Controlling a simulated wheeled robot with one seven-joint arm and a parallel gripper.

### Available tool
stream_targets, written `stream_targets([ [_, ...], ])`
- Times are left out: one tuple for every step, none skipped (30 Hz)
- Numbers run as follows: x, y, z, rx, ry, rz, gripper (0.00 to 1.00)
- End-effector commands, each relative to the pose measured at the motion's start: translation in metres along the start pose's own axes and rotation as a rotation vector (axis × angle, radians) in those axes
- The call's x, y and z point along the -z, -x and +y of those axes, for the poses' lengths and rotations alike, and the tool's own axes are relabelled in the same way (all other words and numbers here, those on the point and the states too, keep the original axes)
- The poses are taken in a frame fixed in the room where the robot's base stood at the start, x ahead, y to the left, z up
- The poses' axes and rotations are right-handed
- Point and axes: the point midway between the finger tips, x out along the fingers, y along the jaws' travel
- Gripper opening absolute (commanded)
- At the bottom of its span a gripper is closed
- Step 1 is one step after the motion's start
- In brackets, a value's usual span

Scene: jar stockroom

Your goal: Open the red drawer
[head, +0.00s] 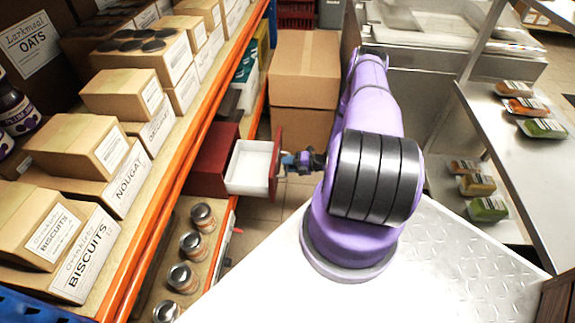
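The red drawer (275,165) sits in a red cabinet (212,160) at the lower part of the left rack. It stands pulled out toward the right, and its white inside (248,165) shows and looks empty. My gripper (285,166) is at the outer face of the drawer front, around where a handle would be. It is small in the head view, and I cannot tell whether its fingers are shut on the handle. The handle itself is not clearly visible. My purple arm reaches over to it from the right.
The orange-edged rack (165,160) on the left holds cardboard boxes, with jars (193,245) on a lower level. Large cartons (304,75) stand behind the drawer. A metal shelf (510,140) with packets is on the right. Some tiled floor (268,238) is free below the drawer.

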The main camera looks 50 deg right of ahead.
Motion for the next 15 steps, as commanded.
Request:
stream_targets([
  [-0.001, 0.004, 0.0, 0.001, 0.0, -0.001, 0.38],
  [-0.001, 0.008, 0.0, 0.001, 0.0, -0.001, 0.38],
  [-0.001, 0.013, 0.0, 0.002, 0.001, -0.001, 0.38],
  [-0.001, 0.018, 0.0, 0.002, 0.0, -0.002, 0.38],
  [-0.001, 0.023, 0.0, 0.003, 0.0, -0.003, 0.38],
  [-0.001, 0.03, 0.0, 0.002, -0.001, -0.004, 0.38],
  [-0.001, 0.036, 0.0, 0.001, 0.0, -0.003, 0.38],
  [-0.001, 0.042, 0.0, 0.001, 0.0, -0.003, 0.38],
  [-0.001, 0.05, 0.0, 0.001, -0.001, -0.004, 0.38],
  [0.0, 0.056, 0.0, 0.002, -0.001, -0.004, 0.38],
  [0.0, 0.061, 0.0, 0.002, -0.001, -0.002, 0.38],
  [-0.001, 0.068, 0.0, 0.002, -0.001, -0.003, 0.38],
  [-0.001, 0.073, 0.0, 0.001, -0.001, -0.004, 0.38],
  [-0.001, 0.078, 0.0, 0.001, -0.001, -0.004, 0.38],
  [0.0, 0.084, 0.0, 0.0, 0.0, -0.002, 0.38],
])
